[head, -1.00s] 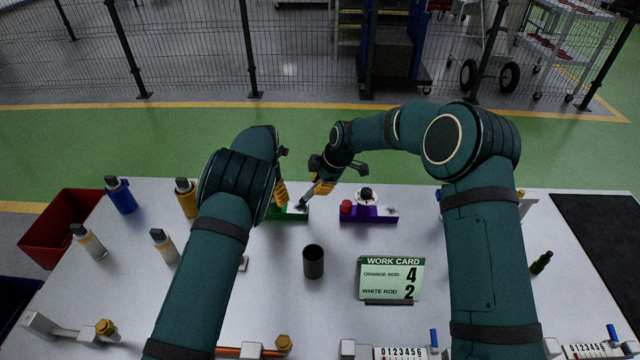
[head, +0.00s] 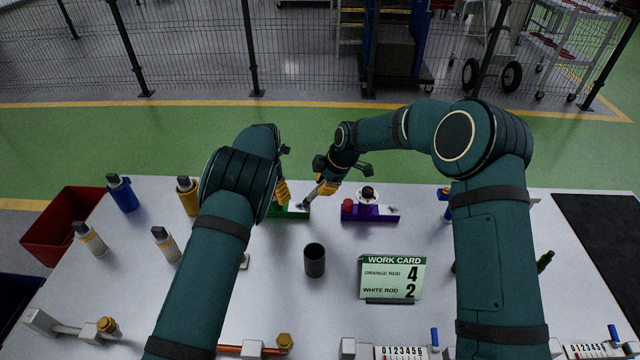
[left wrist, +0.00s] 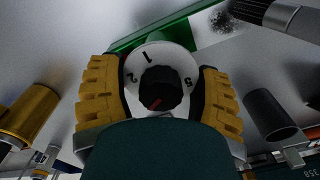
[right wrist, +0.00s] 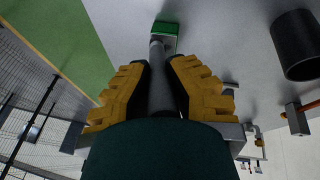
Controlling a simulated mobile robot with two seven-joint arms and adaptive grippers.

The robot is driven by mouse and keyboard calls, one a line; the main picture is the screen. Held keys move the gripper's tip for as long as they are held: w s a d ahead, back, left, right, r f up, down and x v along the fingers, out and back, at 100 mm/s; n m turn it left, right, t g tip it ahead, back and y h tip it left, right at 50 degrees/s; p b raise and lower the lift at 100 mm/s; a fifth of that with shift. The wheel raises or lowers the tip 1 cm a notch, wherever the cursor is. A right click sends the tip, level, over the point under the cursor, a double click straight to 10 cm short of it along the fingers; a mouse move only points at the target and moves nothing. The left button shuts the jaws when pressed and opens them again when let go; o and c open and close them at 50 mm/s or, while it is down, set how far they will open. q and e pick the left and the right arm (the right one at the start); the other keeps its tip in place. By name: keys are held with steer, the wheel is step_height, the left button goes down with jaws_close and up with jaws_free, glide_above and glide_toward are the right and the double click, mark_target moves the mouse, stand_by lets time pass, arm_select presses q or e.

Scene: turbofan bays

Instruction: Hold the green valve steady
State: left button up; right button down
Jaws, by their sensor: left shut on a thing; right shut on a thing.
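The green valve (head: 294,213) is on the table, partly hidden by my left arm in the head view. In the left wrist view its white numbered dial with a black knob (left wrist: 158,88) sits between the yellow fingers of my left gripper (head: 280,190), which is shut on it. My right gripper (head: 326,187) is shut on a grey cylindrical tool (right wrist: 158,80). The tool points down at the valve's pale end, close to a dark speckled patch (left wrist: 222,20). I cannot tell whether its tip touches. The valve's green end (right wrist: 166,32) shows beyond the tool in the right wrist view.
A purple valve (head: 372,214) with a red knob stands to the right. A dark cup (head: 314,261) and a work card (head: 392,277) are in front. Blue, yellow and white bottles and a red bin (head: 66,231) are at the left. A black mat (head: 600,235) lies at the right.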

steer(key=shift+s+a, duration=0.1)
stand_by(0.3)
steer(key=shift+s+a, duration=0.55)
steer(key=shift+a, duration=0.2)
steer(key=shift+s+a, duration=0.5)
steer(key=shift+a, duration=0.2)
steer(key=shift+w, duration=0.1)
steer(key=shift+w+d, duration=0.1)
steer(key=shift+w, duration=0.65)
steer(key=shift+s, duration=0.1)
steer(key=shift+s+a, duration=0.25)
steer(key=shift+a, duration=0.2)
steer(key=shift+d, duration=0.1)
